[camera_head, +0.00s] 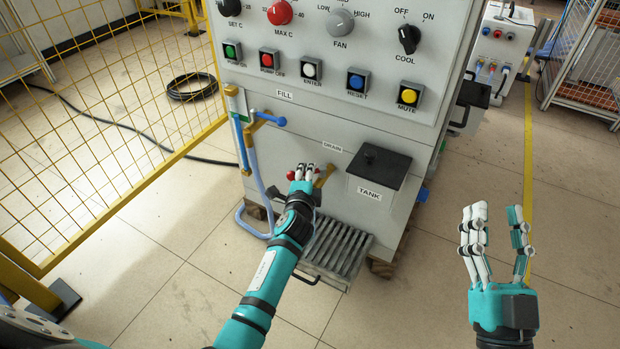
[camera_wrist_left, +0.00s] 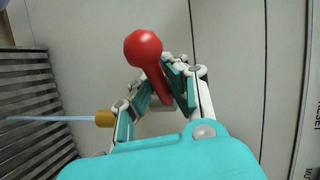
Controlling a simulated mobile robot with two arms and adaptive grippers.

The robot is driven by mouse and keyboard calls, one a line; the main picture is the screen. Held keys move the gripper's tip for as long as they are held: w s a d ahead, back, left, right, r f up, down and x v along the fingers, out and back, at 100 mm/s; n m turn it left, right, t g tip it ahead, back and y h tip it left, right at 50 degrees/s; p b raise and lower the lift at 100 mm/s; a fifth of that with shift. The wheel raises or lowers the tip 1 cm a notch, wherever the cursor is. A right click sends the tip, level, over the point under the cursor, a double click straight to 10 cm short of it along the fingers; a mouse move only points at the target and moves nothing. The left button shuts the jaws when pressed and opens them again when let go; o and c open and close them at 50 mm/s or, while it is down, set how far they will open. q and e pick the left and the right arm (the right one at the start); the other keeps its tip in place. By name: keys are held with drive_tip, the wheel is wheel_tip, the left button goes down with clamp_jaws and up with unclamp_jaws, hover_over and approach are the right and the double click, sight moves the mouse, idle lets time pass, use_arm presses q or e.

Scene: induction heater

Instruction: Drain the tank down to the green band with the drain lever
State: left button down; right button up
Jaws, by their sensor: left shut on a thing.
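The drain lever has a red handle with a ball end (camera_wrist_left: 145,48); a bit of its red also shows in the head view (camera_head: 291,175), under the DRAIN label. My left gripper (camera_head: 304,173) is shut on the red handle, its fingers on both sides of it in the left wrist view (camera_wrist_left: 165,85). A brass spout (camera_wrist_left: 105,118) has a thin pale blue stream coming from it. The sight tube (camera_head: 243,145) at the panel's left edge shows blue, with green near its top; the exact level is too small to read. The grey TANK box (camera_head: 372,190) stands right of the lever. My right gripper (camera_head: 496,217) is open and empty.
A slatted drain grate (camera_head: 337,250) lies below the lever. The blue FILL lever (camera_head: 270,119) is above left. Buttons and knobs line the panel above. A yellow mesh fence (camera_head: 100,120) stands at left. The floor around my right gripper is clear.

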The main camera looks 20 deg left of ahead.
use_arm(q)
drive_tip(key=shift+s+f, duration=0.15)
drive_tip(key=shift+f, duration=0.15)
drive_tip(key=c, duration=1.3)
unclamp_jaws()
drive_tip(key=shift+r, duration=0.1)
drive_tip(key=shift+r, duration=0.1)
drive_tip(key=v, duration=1.2)
